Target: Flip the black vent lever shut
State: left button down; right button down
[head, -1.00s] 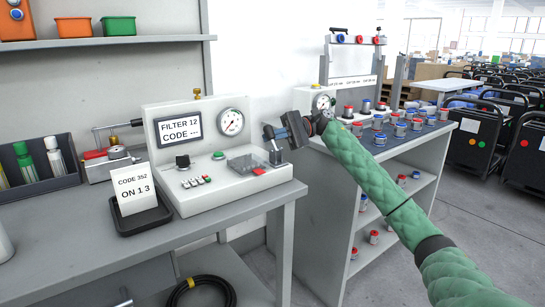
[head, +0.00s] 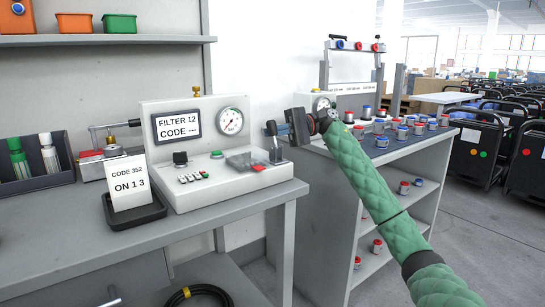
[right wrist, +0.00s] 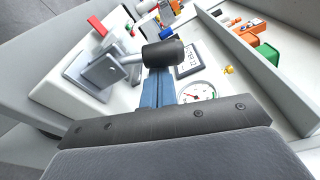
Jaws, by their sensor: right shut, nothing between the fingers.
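The black vent lever (head: 276,151) stands at the right end of the grey-white test panel (head: 195,120), beside the clear-covered tray. In the right wrist view its black cylindrical grip (right wrist: 163,53) sits on a metal stem that rises from a grey block. My right gripper (head: 270,128) is shut and empty, just above and to the right of the lever in the head view. Its blue fingers (right wrist: 158,88) point at the black grip in the wrist view, very close to it. I cannot tell whether they touch. My left gripper is not in view.
A round gauge (head: 230,121) and a display reading "FILTER 12 CODE" sit on the panel. A card (head: 128,183) reading "CODE 352 ON 1 3" stands in a black tray at front left. A shelf unit (head: 335,190) with several red and blue caps stands to the right.

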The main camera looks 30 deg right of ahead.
dwell(0.5)
jog(key=shift+d, duration=0.15)
jog(key=shift+d+r, duration=0.1)
jog(key=shift+d, duration=0.2)
jog(key=d+p, duration=0.1)
jog(key=d, duration=0.6)
jog(key=shift+s, duration=0.25)
